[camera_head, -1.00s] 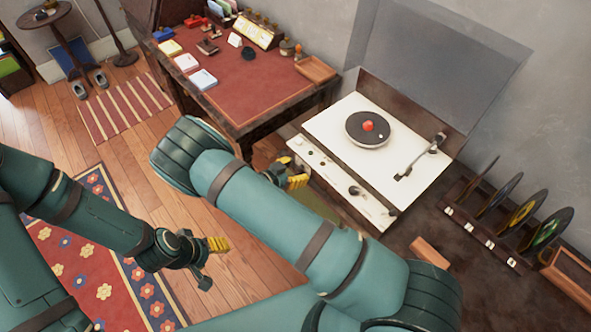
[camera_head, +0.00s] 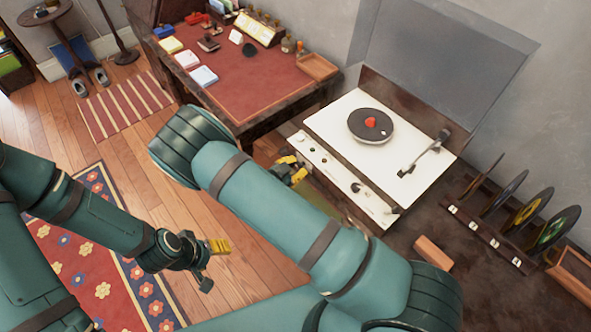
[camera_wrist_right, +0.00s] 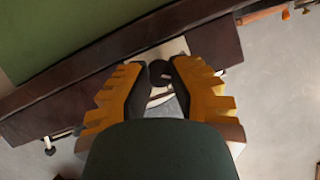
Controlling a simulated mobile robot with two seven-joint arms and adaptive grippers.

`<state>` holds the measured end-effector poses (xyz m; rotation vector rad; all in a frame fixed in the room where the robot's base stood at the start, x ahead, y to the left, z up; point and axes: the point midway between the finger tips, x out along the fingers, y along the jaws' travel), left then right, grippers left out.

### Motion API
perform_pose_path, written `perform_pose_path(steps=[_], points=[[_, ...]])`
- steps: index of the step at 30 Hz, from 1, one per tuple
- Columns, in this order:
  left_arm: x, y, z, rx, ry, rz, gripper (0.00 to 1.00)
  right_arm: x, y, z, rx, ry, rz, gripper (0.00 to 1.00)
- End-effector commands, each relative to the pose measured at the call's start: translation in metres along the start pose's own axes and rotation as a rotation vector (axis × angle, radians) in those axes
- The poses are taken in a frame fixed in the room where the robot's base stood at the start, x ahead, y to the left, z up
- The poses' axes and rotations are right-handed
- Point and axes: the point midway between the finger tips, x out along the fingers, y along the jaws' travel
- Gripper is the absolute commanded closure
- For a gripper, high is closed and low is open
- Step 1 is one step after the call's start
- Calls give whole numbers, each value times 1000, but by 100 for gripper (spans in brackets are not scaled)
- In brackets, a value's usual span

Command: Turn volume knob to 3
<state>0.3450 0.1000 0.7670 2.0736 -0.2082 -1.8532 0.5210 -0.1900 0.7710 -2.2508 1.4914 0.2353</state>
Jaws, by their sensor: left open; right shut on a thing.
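The record player (camera_head: 345,118) has a white top and a front panel with small knobs and a black knob (camera_head: 355,187). My right gripper (camera_head: 291,168) is at the left part of that panel, partly hidden behind my own forearm. In the right wrist view its yellow fingers (camera_wrist_right: 158,82) are closed on a small dark round knob (camera_wrist_right: 159,70). I cannot read its number or tell its setting. My left gripper (camera_head: 212,262) is open and empty, away from the player and above the floor.
A black record (camera_head: 372,126) with a red centre lies on the platter, with the tonearm (camera_head: 425,155) beside it. Several records (camera_head: 525,212) stand in a rack at right. A desk (camera_head: 255,85) with a red top stands behind left. Open floor lies around the left gripper.

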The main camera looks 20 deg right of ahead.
Motion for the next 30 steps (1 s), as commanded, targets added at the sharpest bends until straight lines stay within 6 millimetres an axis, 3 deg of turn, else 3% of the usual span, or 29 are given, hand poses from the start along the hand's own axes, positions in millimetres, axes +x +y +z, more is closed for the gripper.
perform_pose_path(steps=[9,21,22,24,25,30], points=[[21,-8,2,3,-2,0,41,2,2,2,195,0,-79,100],[21,-8,2,3,0,0,41,2,2,0,220,-1,-89,100],[21,-8,2,3,0,0,41,2,2,0,220,-1,-89,71],[21,-8,2,3,0,0,41,2,2,0,220,-1,-89,47],[21,-8,2,3,0,0,41,2,2,0,220,-1,-89,42],[21,-8,2,3,0,0,41,1,1,0,220,-1,-90,42]])
